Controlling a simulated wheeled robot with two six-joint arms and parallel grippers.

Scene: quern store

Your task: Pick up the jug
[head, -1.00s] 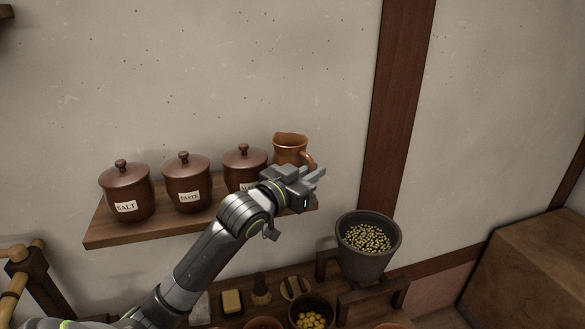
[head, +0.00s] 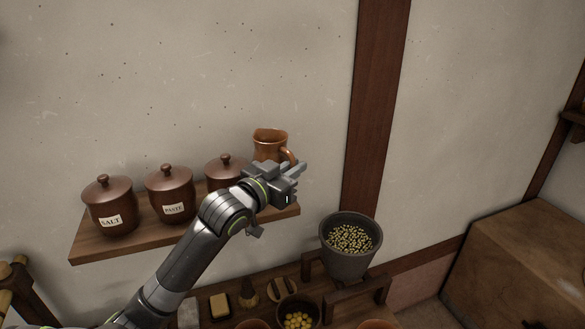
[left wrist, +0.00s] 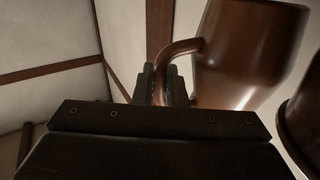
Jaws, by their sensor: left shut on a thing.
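The jug (head: 269,144) is a glossy brown pot with a handle on its right side. In the head view it is at the right end of the wall shelf, above shelf level, upright as far as I can see. My left gripper (head: 293,173) hides its lower part and the gap below it. In the left wrist view the jug (left wrist: 245,50) fills the upper right, and my left gripper (left wrist: 163,88) is shut on its curved handle (left wrist: 178,50). My right gripper is in neither view.
Three lidded brown jars, salt (head: 110,205), paste (head: 170,195) and a third (head: 225,170), stand left of the jug on the wooden shelf (head: 130,245). A grey hopper of grain (head: 350,262) and a bowl of yellow items (head: 298,316) are below. Open wall lies above.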

